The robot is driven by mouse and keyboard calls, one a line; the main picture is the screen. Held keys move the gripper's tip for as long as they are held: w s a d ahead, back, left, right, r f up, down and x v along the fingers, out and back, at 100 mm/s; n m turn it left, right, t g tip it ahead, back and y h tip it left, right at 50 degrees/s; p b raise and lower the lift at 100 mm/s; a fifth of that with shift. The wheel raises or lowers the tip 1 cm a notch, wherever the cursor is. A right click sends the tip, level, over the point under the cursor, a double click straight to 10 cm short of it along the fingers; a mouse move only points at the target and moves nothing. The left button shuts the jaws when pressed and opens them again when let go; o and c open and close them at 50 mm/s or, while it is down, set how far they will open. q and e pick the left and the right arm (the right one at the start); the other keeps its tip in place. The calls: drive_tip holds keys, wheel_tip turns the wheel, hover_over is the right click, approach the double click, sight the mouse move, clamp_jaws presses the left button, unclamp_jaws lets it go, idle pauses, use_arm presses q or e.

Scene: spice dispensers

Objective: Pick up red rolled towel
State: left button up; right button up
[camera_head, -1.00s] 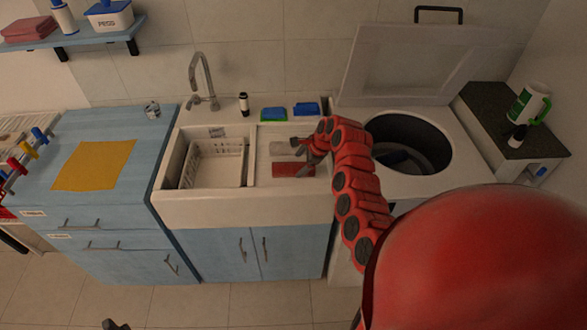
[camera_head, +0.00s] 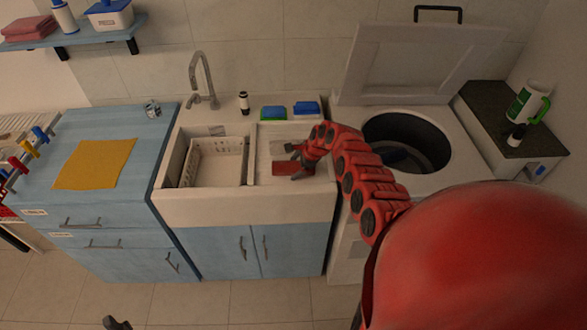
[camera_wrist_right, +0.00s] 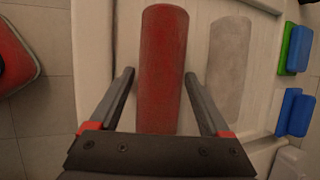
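The red rolled towel (camera_head: 284,169) lies in the right part of the sink (camera_head: 262,195), partly covered by my right gripper in the head view. In the right wrist view the red rolled towel (camera_wrist_right: 163,65) runs lengthwise between the two fingers. My right gripper (camera_head: 292,161) is open, with one finger on each side of the towel and a visible gap to both. The same gripper (camera_wrist_right: 160,85) looks empty in the wrist view. Whether it is at the towel's height is hard to tell.
A grey rolled towel (camera_wrist_right: 229,62) lies beside the red one, close to the right finger. A white basket (camera_head: 215,165) fills the left basin. Green (camera_head: 273,113) and blue (camera_head: 306,108) sponges lie on the back ledge. The open washing machine (camera_head: 445,150) stands right.

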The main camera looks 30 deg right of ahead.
drive_tip(key=c, duration=1.2)
drive_tip(key=shift+r, duration=0.15)
